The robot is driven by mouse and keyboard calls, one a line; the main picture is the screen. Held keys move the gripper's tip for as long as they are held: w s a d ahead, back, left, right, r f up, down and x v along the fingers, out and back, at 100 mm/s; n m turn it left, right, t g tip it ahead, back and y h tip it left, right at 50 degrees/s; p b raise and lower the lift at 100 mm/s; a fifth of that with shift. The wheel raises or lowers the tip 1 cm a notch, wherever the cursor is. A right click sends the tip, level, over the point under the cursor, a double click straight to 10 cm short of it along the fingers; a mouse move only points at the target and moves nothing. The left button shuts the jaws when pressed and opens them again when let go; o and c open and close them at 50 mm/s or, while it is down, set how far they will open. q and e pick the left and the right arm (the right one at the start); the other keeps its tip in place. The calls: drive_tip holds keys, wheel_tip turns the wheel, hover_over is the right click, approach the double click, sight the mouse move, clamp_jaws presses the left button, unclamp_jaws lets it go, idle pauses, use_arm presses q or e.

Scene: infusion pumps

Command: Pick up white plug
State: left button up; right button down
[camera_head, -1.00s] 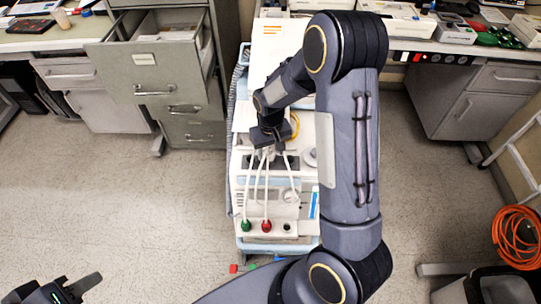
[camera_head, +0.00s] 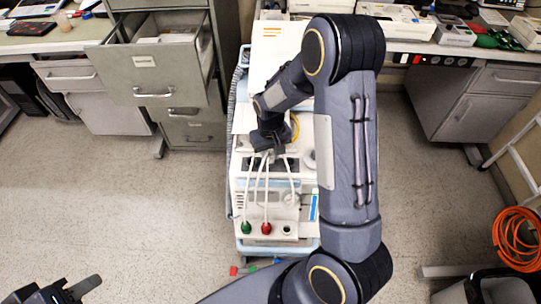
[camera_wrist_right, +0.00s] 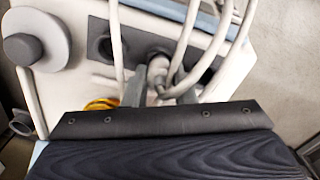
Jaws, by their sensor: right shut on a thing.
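The white plug (camera_wrist_right: 160,72) shows in the right wrist view between my right gripper's fingers (camera_wrist_right: 164,92), in front of a dark socket. Whether it sits in the socket is unclear. My right gripper (camera_head: 270,153) is shut on it, over the pale pump machine (camera_head: 262,185) in the head view. There the gripper and cables mostly hide the plug. Several white cables hang nearby; two run down to a green plug (camera_head: 246,228) and a red plug (camera_head: 266,228) on the machine's front. My left gripper (camera_head: 82,288) is at the lower left, away from the machine; its jaw opening is unclear.
An open cabinet drawer (camera_head: 154,60) juts out left of the machine. Desks stand at both sides. An orange hose coil (camera_head: 517,238) hangs at the right. A yellow ring (camera_wrist_right: 101,104) lies beside the gripper. The floor on the left is clear.

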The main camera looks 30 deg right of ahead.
drive_tip(key=shift+r, duration=0.55)
drive_tip(key=w+a+r+b, duration=0.1)
drive_tip(key=a+r, duration=1.1)
drive_tip(key=a, duration=0.2)
drive_tip(key=shift+w, duration=0.15)
drive_tip(key=shift+f, duration=0.1)
